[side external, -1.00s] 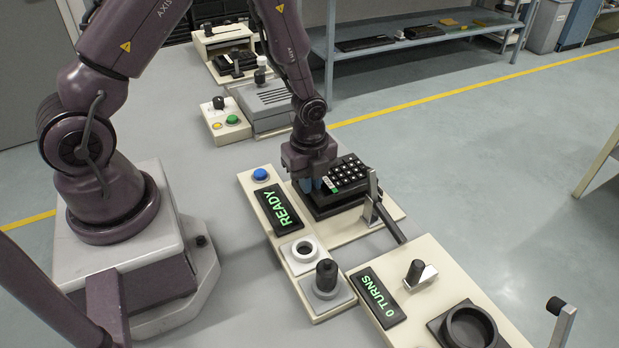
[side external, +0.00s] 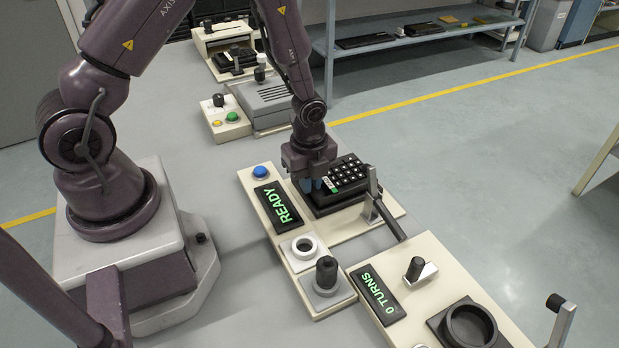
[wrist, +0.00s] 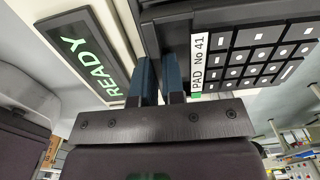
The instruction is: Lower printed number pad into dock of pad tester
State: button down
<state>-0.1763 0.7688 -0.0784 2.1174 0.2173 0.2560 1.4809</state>
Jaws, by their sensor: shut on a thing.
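The printed number pad (side external: 347,172) is black with rows of white-marked keys and a white label. In the wrist view the number pad (wrist: 262,52) shows the label "PAD No 41" with a green end. My gripper (side external: 318,184) is shut on the pad's near edge, its blue fingers pointing down; the fingers also show in the wrist view (wrist: 160,82). The pad is at the black dock (side external: 335,208) of the pad tester (side external: 370,226). I cannot tell whether it is fully seated. The tester's display (side external: 277,205) reads READY in green.
A metal lever post (side external: 373,190) with a dark bar stands close to the pad's right.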

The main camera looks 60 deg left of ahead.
jog(key=shift+f, duration=0.35)
dwell(0.6)
jog(key=c, duration=1.1)
grip_release()
jog(key=shift+r, duration=3.5)
